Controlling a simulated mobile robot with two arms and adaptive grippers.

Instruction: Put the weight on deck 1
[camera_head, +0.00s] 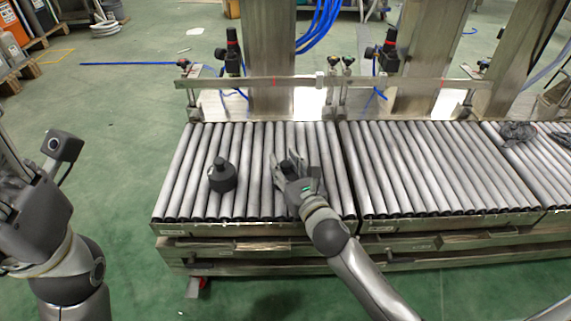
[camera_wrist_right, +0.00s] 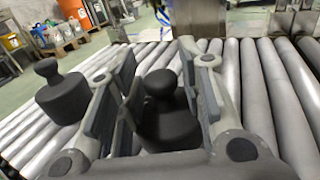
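A dark grey weight with a round knob (camera_head: 222,178) stands upright on the left roller deck (camera_head: 185,165). It also shows left of my fingers in the right wrist view (camera_wrist_right: 62,95). My right gripper (camera_head: 291,172) is over the same deck, to the right of that weight. A second dark weight with a knob (camera_wrist_right: 168,118) is between its two finger pads, which appear to press on its sides. In the head view this second weight is mostly hidden by the gripper. My left gripper (camera_head: 22,195) is at the left edge, away from the rollers; its fingers do not show clearly.
A middle roller deck (camera_head: 430,170) and a right one (camera_head: 545,165) continue the row; the middle one is bare. Dark objects (camera_head: 518,132) lie on the right deck. A metal rail (camera_head: 300,82) with posts runs behind the rollers.

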